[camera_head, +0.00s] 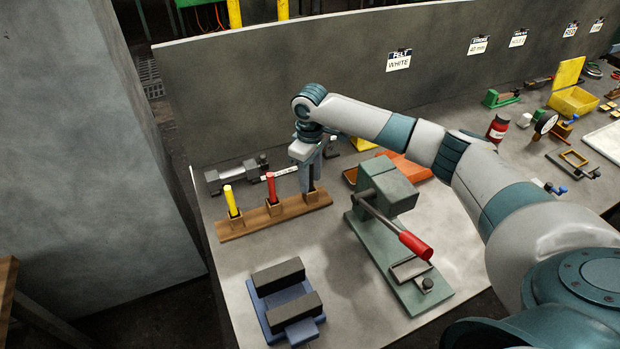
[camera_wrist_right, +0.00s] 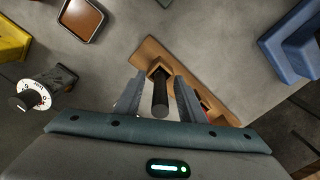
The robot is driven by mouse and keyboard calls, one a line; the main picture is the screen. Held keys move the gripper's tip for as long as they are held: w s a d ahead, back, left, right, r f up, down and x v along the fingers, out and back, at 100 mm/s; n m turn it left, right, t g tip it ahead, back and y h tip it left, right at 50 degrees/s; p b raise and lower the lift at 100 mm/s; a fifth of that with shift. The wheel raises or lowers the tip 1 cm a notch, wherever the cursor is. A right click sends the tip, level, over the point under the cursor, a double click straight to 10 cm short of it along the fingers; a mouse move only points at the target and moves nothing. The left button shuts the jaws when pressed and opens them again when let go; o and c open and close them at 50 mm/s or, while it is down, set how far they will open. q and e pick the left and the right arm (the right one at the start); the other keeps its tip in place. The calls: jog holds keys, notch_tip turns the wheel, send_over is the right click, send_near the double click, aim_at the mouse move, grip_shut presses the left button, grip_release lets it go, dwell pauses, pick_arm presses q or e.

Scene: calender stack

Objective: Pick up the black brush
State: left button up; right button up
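The black brush (camera_head: 311,184) stands upright at the right end of a wooden rack (camera_head: 245,223), beside a red brush (camera_head: 271,188) and a yellow brush (camera_head: 231,201). My right gripper (camera_head: 308,178) points down over the black brush, one finger on each side. In the right wrist view the black brush (camera_wrist_right: 160,98) shows between the fingers of the right gripper (camera_wrist_right: 160,88), with a small gap on both sides, so the gripper looks open around it. The rack (camera_wrist_right: 205,84) lies below. The brush's lower end sits in its holder. My left gripper is out of view.
A green press (camera_head: 385,240) with a red-handled lever stands right of the rack. A blue block fixture (camera_head: 287,303) is in front. A grey tool (camera_head: 236,175) lies behind the rack, and an orange tray (camera_head: 412,169) sits behind the press. A grey wall panel (camera_head: 290,75) borders the back.

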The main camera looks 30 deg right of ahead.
jog(key=shift+c, duration=0.5)
grip_shut()
jog(key=shift+r, duration=0.1)
notch_tip(320, 180, up, 8)
jog(key=b, duration=0.3)
jog(key=shift+r, duration=0.95)
